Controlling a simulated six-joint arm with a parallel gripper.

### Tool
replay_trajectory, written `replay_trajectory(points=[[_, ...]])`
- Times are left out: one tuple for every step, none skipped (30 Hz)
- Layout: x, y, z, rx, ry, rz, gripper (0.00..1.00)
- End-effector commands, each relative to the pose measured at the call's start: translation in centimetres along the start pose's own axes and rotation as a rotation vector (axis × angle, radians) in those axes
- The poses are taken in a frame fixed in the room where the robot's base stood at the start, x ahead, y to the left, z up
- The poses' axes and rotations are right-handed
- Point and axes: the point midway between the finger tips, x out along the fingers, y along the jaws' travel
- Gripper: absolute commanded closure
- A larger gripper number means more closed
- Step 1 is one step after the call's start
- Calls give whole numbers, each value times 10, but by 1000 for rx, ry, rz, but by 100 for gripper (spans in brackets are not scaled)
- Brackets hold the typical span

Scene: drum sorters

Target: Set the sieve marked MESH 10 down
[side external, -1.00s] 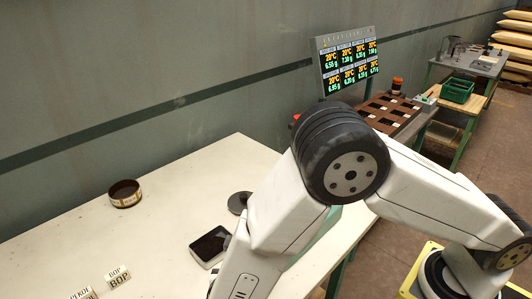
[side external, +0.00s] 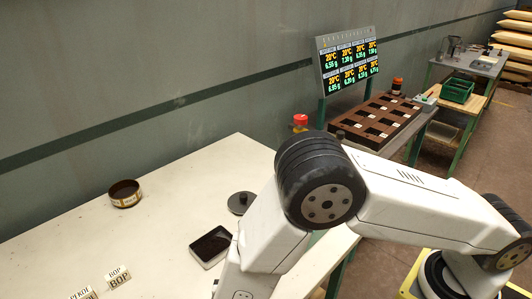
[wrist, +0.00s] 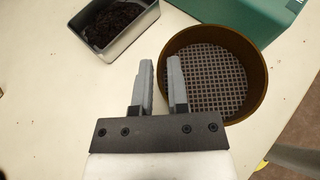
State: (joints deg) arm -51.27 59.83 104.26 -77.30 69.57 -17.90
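A round brown-walled sieve (wrist: 258,101) with a grey mesh floor is at the right of the wrist view. No marking can be read on it there. My gripper (wrist: 160,65) has its two grey fingers astride the near-left part of its wall, one inside and one outside, apparently closed on it. Whether its base touches the table cannot be seen. In the side view my arm hides the fingers and this sieve. Another round sieve-like ring (side external: 124,194) with a pale label stands on the table at the left; its lettering is too small to read.
A metal tray of dark leaf (wrist: 112,47) is at the upper left of the wrist view, beside a green thing (wrist: 250,12). A dark disc (side external: 241,202) and BOP signs (side external: 118,276) stand on the white table (side external: 65,235). The table's middle is clear.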

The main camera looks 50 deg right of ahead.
Motion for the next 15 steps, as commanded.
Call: replay_trajectory(points=[[0,0,0,0,0,0,61],[0,0,0,0,0,0,61],[0,0,0,0,0,0,61],[0,0,0,0,0,0,61],[0,0,0,0,0,0,61],[0,0,0,0,0,0,61],[0,0,0,0,0,0,61],[0,0,0,0,0,0,61],[0,0,0,0,0,0,61],[0,0,0,0,0,0,61],[0,0,0,0,0,0,61],[0,0,1,0,0,0,61],[-1,0,2,0,0,0,61],[-1,0,2,0,0,0,61],[-2,0,3,0,0,0,61]])
